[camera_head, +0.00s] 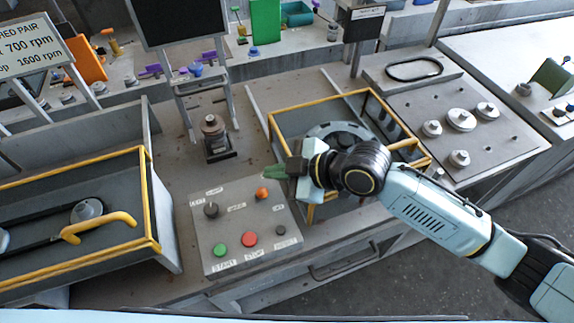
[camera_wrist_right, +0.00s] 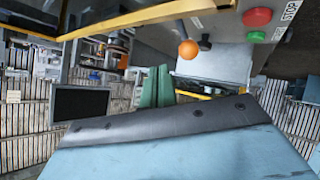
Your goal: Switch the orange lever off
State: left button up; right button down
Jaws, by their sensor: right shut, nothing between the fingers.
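The orange lever (camera_head: 262,193) shows as a round orange knob on the upper right part of a grey control panel (camera_head: 225,232). It also shows in the right wrist view as an orange ball (camera_wrist_right: 188,49), beyond the fingers. My right gripper (camera_head: 272,172) is just behind and to the right of the knob, near the panel's back right corner. Its green fingers (camera_wrist_right: 156,88) are shut with nothing between them. They look apart from the knob, though the exact gap is hard to tell. The lever's stem is hardly visible. My left gripper is not in view.
The panel also carries a dark knob (camera_head: 211,210), a green button (camera_head: 220,249), a red button (camera_head: 250,239) and a small dark switch (camera_head: 281,230). A yellow-framed housing (camera_head: 290,112) stands behind my right gripper. Another yellow-framed bay (camera_head: 150,200) stands left of the panel.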

jog(key=w+v, duration=0.2)
jog(key=v, duration=0.9)
jog(key=shift+w+d+r, duration=0.2)
jog(key=shift+d+r, duration=0.25)
jog(key=shift+d, duration=0.1)
